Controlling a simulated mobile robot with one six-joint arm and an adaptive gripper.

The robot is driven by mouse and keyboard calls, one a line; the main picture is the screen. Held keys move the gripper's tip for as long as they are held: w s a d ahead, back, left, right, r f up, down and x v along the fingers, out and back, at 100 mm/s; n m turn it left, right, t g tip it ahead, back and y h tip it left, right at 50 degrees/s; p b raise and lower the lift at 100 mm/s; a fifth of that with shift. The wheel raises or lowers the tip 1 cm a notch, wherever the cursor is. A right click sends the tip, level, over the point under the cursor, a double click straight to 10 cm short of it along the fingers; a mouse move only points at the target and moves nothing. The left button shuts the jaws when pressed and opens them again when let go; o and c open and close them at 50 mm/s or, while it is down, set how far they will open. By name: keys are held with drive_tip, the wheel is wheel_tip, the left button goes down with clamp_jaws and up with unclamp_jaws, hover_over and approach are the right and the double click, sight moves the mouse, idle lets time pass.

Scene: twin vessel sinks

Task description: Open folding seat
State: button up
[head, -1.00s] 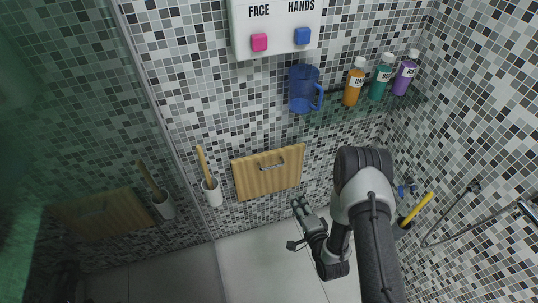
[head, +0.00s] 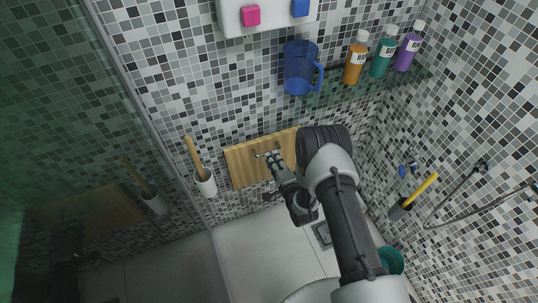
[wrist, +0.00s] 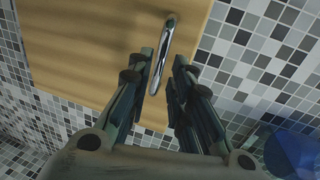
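The folding seat (head: 243,166) is a light wooden panel, folded up flat against the tiled wall in the head view. A metal bar handle (head: 263,152) is fixed on its front. In the wrist view the wooden panel (wrist: 90,45) fills the upper left, and the chrome handle (wrist: 162,55) runs between my fingers' directions. My gripper (head: 272,155) is at the handle in the head view. In the wrist view my gripper (wrist: 163,75) is open, with one finger on each side of the handle's lower end. I cannot tell whether either finger touches it.
A white holder with a wooden-handled brush (head: 205,182) hangs left of the seat. A blue mug (head: 299,70) and several bottles (head: 356,60) are above. A glass panel stands at left. A yellow-handled brush (head: 412,197) is at right. The floor (head: 262,250) below is mostly clear.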

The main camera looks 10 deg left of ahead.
drive_tip(key=shift+b+x, duration=0.5)
drive_tip(key=shift+x, duration=1.9)
clamp_jaws()
